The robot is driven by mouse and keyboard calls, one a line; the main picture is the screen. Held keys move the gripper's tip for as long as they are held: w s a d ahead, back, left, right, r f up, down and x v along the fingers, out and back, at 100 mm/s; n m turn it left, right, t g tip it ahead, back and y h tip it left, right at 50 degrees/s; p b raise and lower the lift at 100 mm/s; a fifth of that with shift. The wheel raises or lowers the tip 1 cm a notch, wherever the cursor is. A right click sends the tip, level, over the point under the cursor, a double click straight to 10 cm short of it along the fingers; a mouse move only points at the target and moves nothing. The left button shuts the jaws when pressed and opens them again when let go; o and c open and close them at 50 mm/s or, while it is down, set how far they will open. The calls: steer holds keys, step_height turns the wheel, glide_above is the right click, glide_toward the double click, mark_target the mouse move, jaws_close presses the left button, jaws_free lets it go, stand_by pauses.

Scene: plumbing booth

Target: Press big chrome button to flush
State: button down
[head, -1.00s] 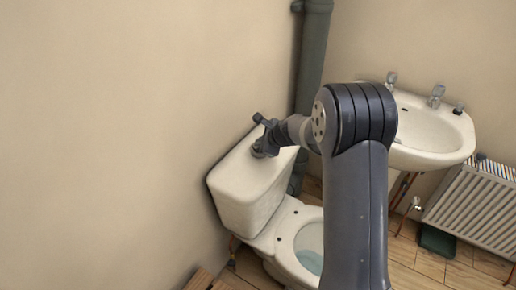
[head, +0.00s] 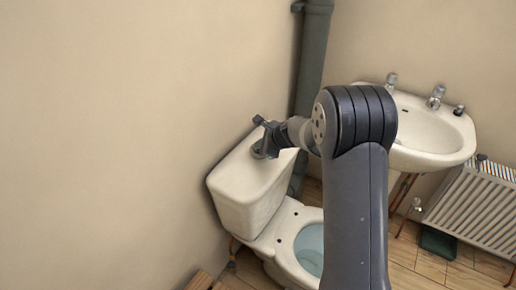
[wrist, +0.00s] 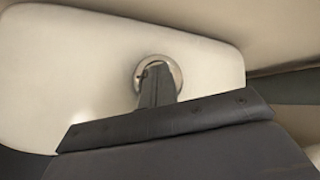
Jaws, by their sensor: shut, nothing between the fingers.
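The white toilet cistern (head: 240,188) stands against the left wall, with the bowl (head: 303,245) in front of it. The round chrome button (wrist: 174,70) is set in the cistern lid (wrist: 80,65) in the wrist view. My gripper (head: 261,153) is shut and empty, pointing down at the top of the cistern. In the wrist view my shut fingers (wrist: 157,80) overlap the button and hide its middle and lower part. The fingertips lie over the button; I cannot tell whether they press it down. In the head view the gripper mostly hides the button.
A grey vertical pipe (head: 314,60) runs up the corner behind the cistern. A dark green box (head: 438,243) sits on the wooden floor.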

steer(key=shift+r+p, duration=0.45)
steer(key=shift+r, duration=0.3)
step_height(320, 180, up, 5)
steer(key=p, duration=0.4)
stand_by(0.6)
